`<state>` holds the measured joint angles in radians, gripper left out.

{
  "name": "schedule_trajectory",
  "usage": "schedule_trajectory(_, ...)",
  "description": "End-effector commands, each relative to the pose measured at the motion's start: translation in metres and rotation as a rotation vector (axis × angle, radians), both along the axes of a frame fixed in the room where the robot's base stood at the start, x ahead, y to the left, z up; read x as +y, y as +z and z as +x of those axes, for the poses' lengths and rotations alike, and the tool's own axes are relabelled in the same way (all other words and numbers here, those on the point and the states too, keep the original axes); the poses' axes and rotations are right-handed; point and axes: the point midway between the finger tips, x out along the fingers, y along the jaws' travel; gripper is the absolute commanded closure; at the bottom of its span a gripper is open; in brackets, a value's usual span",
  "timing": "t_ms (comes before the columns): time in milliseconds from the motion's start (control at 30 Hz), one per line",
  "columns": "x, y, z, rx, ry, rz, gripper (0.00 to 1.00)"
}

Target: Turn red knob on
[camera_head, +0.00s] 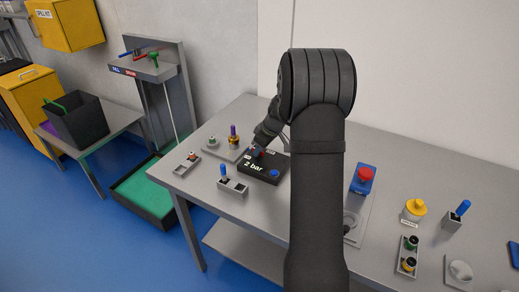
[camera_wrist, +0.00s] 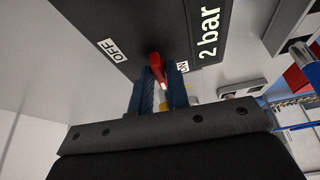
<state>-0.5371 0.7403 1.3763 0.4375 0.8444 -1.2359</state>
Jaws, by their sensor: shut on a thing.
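The red knob (camera_wrist: 158,70) sits on a black box (camera_wrist: 110,22) with white labels OFF, ON and "2 bar". In the wrist view, my gripper (camera_wrist: 163,85) is shut on the red knob, with a finger on each side of it. The knob's pointed end lies closer to the ON label (camera_wrist: 183,67) than to the OFF label (camera_wrist: 112,50). In the head view, the black box (camera_head: 254,174) stands on the table, and my gripper (camera_head: 259,151) reaches it from above. The knob is mostly hidden there.
A blue knob (camera_head: 273,173) is on the same box. Around it stand a blue-handled block (camera_head: 233,187), a grey plate with a purple-topped post (camera_head: 233,140) and a blue box with a red button (camera_head: 364,178). Several fixtures stand at the table's right.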

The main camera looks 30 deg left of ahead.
Motion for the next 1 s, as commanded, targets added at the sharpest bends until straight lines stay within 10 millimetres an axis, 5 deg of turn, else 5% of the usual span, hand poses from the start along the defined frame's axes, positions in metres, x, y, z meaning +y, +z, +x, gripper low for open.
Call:
schedule_trajectory(700,-0.0006,-0.0002,0.0009,0.0,0.077,-0.001,1.0)
schedule_trajectory(733,-0.0006,-0.0001,0.0009,0.0,0.077,-0.001,0.81)
schedule_trajectory(800,-0.0006,-0.0002,0.0009,0.0,0.077,-0.001,0.67)
schedule_trajectory(1000,-0.0004,-0.0002,0.0007,0.0,0.077,-0.001,0.64)
